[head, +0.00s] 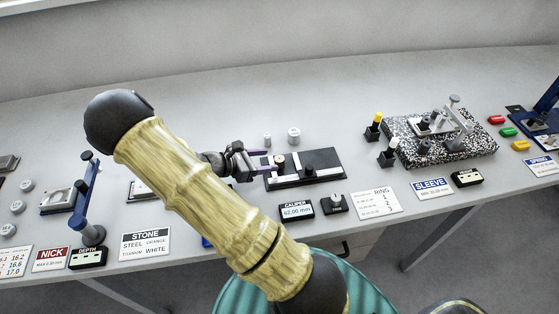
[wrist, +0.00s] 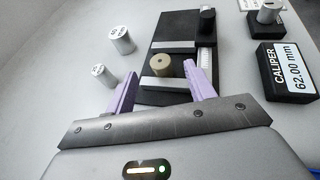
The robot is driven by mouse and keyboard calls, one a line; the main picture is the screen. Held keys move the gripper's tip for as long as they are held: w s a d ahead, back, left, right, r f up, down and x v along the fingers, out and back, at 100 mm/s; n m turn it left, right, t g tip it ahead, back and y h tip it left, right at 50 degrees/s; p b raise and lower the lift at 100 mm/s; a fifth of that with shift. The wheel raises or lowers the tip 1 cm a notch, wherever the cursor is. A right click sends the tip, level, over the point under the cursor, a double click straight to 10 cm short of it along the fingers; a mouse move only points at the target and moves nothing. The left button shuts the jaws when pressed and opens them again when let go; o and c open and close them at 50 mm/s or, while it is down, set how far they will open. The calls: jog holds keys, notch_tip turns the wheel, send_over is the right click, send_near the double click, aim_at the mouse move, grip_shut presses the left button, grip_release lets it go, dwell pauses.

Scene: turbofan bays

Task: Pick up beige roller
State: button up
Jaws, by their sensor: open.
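The beige roller (wrist: 159,67) stands on the black caliper base between two light bars, in the wrist view. In the head view it shows small and tan (head: 280,160), close to the gripper's fingers. My gripper (wrist: 158,90) is open, with its two lilac fingers apart and nothing between the tips. The roller lies just beyond the fingertips, roughly between their lines. In the head view my gripper (head: 262,163) reaches in from the left over the left end of the black caliper base (head: 322,163). I cannot tell the exact height of the fingers above the base.
Two white-grey cylinders (wrist: 121,40) and (wrist: 104,75) stand left of the base. The caliper display (wrist: 286,70) reads 62.00 mm at right. A black post (wrist: 207,20) rises at the base's far end. A speckled block (head: 440,140) with a fixture stands farther right.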

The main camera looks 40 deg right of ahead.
aim_at(279, 159)
jog(key=shift+s+d+f, duration=0.1)
jog(key=shift+d+f, duration=0.05)
jog(key=shift+d, duration=0.2)
jog(key=p+x, duration=0.1)
jog(key=x, duration=0.3)
jog(key=shift+d, duration=0.15)
jog(key=shift+d+f, duration=0.25)
jog(key=shift+d, duration=0.15)
jog(key=shift+s, duration=0.15)
jog(key=shift+c, duration=0.4)
grip_shut()
